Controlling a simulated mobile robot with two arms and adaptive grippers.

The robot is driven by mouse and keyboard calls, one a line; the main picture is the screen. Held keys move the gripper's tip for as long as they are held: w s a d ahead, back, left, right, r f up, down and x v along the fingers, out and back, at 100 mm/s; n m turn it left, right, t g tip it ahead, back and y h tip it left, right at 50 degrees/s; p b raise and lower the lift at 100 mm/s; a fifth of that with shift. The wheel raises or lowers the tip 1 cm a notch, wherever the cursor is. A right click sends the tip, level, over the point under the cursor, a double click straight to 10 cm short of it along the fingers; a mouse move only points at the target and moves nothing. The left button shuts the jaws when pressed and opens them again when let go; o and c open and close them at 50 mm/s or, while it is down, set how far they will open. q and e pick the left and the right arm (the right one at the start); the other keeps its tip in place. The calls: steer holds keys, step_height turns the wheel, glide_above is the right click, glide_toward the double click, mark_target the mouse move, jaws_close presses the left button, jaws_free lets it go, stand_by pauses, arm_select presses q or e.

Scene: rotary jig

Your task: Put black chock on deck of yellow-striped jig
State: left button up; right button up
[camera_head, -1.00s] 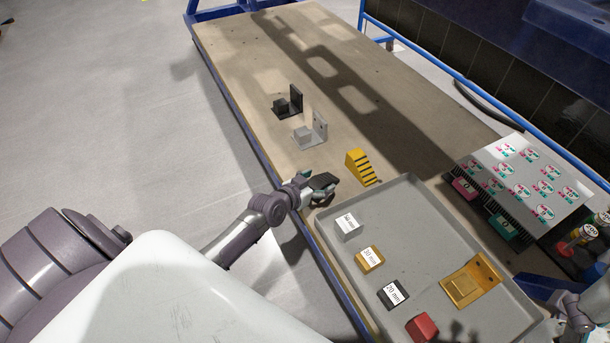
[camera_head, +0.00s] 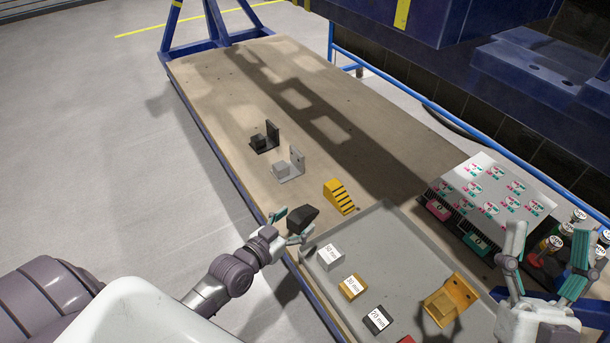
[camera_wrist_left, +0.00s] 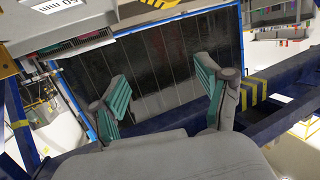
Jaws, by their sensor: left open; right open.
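The black chock (camera_head: 303,219), a dark wedge, is at the near left edge of the wooden table. My left gripper (camera_head: 290,226) is open, with its fingers at the chock's near side; I cannot tell whether they touch it. The left wrist view shows my open left fingers (camera_wrist_left: 168,100) with no chock visible between them. A large blue structure with a yellow stripe (camera_head: 402,13) stands at the upper right and looks like the jig; it is partly out of frame. My right gripper (camera_head: 543,265) is open and empty at the lower right, fingers upward.
A yellow stepped block with black stripes (camera_head: 339,197) stands beyond the chock. A grey tray (camera_head: 398,232) holds labelled blocks and a gold bracket (camera_head: 447,299). Grey (camera_head: 289,167) and black brackets (camera_head: 265,138) stand farther back. A rack (camera_head: 487,195) is at right. The far table is clear.

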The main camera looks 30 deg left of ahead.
arm_select(q)
steer(key=s+d+r+t+h, duration=0.1)
steer(key=s+d+r+t, duration=0.2)
steer(key=r, duration=0.8)
steer(key=s+d+r+t+h, duration=0.1)
steer(key=s+d+r+t, duration=0.2)
steer(key=r, duration=0.8)
steer(key=s+d+r+t+h, duration=0.1)
steer(key=s+d+r+t, duration=0.3)
steer(key=r, duration=0.8)
steer(key=shift+s+d+m+h, duration=0.25)
steer(key=shift+d+m+h, duration=0.15)
steer(key=shift+d, duration=0.55)
